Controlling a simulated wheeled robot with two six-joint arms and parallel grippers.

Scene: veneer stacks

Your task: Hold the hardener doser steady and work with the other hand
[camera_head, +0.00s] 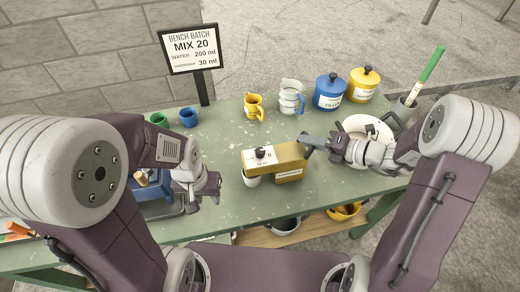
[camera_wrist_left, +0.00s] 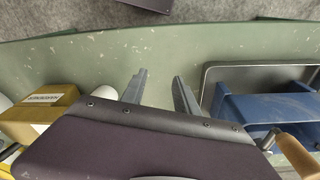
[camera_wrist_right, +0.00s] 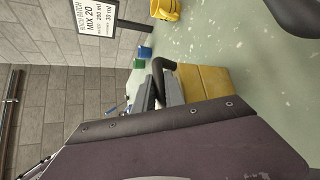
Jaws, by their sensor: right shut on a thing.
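The hardener doser is an ochre box (camera_head: 290,160) with a white label and a black knob (camera_head: 262,152) on top, standing on the green bench. A white cup (camera_head: 251,180) is under its left end. My right gripper (camera_head: 312,144) is at its right end, shut on the doser's dark handle (camera_wrist_right: 166,68); the ochre body (camera_wrist_right: 205,82) shows beside the fingers. My left gripper (camera_head: 212,186) is left of the doser, apart from it. In the left wrist view its fingers (camera_wrist_left: 160,78) are spread and empty over bare bench, with the doser (camera_wrist_left: 40,112) at the left.
Yellow (camera_head: 254,107) and clear (camera_head: 291,97) jugs, blue (camera_head: 329,92) and yellow (camera_head: 363,84) lidded pots, and a sign reading MIX 20 (camera_head: 190,50) are behind.

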